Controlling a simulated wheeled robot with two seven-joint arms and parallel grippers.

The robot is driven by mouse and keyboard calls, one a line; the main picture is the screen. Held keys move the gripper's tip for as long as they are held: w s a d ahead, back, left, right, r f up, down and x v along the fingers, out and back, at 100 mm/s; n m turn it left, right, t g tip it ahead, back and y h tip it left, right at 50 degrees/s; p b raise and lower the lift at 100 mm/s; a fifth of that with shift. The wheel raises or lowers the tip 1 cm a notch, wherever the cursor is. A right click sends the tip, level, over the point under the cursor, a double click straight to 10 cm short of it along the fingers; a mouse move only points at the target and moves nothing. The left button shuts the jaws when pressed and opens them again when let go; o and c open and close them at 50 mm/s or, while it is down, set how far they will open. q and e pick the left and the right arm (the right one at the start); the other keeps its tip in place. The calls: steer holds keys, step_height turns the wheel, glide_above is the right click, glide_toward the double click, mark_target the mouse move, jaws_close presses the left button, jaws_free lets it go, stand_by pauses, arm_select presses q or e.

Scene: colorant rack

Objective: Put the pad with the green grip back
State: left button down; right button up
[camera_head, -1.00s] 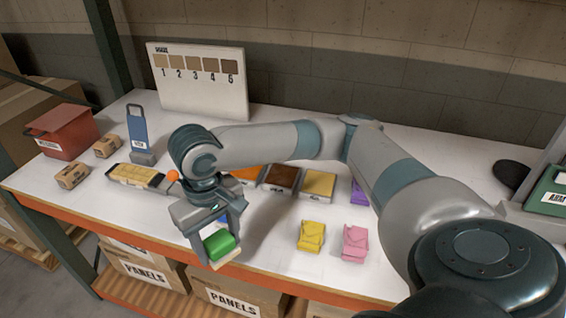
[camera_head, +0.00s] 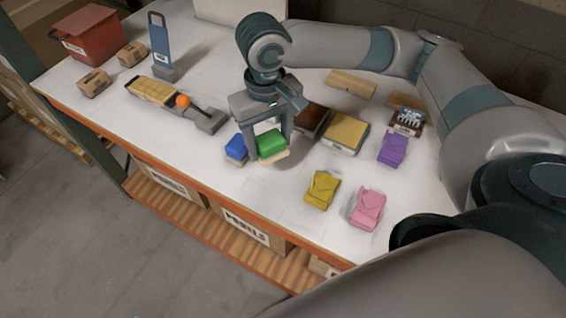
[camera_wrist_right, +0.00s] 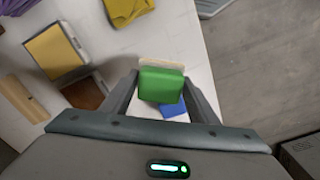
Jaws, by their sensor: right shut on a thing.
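My right gripper (camera_head: 268,150) is shut on the pad with the green grip (camera_head: 271,143), whose pale base shows beneath. It is over the white table, beside the blue pad (camera_head: 236,147); I cannot tell whether its base touches the table. In the wrist view the green grip (camera_wrist_right: 160,86) sits between the fingers, with the blue pad (camera_wrist_right: 173,109) partly hidden behind it. A brown-topped tray (camera_head: 311,121) and a yellow-topped tray (camera_head: 346,132) stand just right of the gripper; the arm hides the area behind it. My left gripper is out of view.
Yellow (camera_head: 322,189), pink (camera_head: 367,208) and purple (camera_head: 393,149) pads lie to the right. A dark tray (camera_head: 408,121) and wooden block (camera_head: 350,83) are farther back. Left are an orange-knobbed device (camera_head: 205,118), blue stand (camera_head: 160,45) and red bin (camera_head: 92,35). The front edge is orange.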

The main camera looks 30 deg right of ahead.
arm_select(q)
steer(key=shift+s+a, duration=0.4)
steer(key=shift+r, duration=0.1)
